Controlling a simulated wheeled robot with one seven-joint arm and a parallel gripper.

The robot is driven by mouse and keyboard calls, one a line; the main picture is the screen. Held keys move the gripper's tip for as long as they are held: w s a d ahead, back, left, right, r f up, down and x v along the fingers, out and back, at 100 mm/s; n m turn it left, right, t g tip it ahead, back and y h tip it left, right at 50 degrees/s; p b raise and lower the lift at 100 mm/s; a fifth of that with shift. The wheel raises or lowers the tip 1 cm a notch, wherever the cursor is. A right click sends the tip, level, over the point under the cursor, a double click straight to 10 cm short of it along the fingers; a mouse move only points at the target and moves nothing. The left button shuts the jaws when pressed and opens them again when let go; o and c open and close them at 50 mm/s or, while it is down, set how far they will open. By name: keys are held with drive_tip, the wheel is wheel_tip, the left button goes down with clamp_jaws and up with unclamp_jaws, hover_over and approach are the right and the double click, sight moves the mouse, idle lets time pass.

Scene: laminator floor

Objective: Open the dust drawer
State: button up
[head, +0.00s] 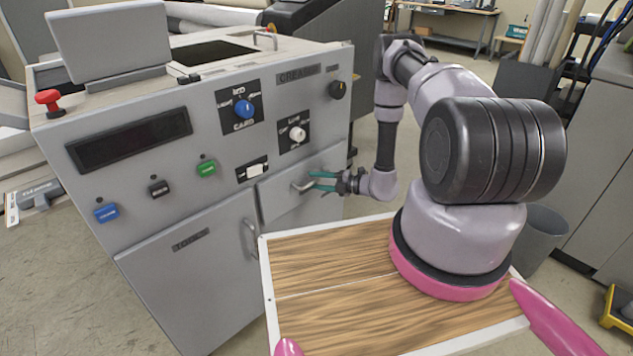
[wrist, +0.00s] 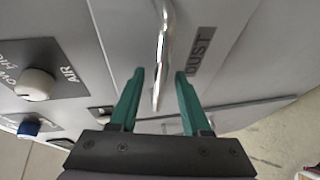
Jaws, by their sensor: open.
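The dust drawer (head: 278,206) is a grey panel low on the right of the machine's front. It looks closed, flush with the front. Its metal bar handle (head: 299,187) also shows in the wrist view (wrist: 164,35), next to the DUST label (wrist: 201,52). My gripper (head: 313,181) has green fingers and is at the handle. In the wrist view my gripper (wrist: 160,75) is open, with the handle's end appearing between the two fingers. A gap shows on each side of the handle. I cannot tell how deep the handle sits between the fingers.
A larger cabinet door (head: 190,275) with a vertical handle (head: 250,238) is left of the drawer. Knobs and coloured buttons, including a green one (head: 206,168), sit above. A red mushroom button (head: 48,98) is at the top left. A grey bin (head: 540,235) stands at the right.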

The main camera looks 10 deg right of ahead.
drive_tip(key=shift+w+a, duration=0.1)
drive_tip(key=shift+a, duration=0.1)
drive_tip(key=shift+c, duration=0.4)
clamp_jaws()
idle(1.0)
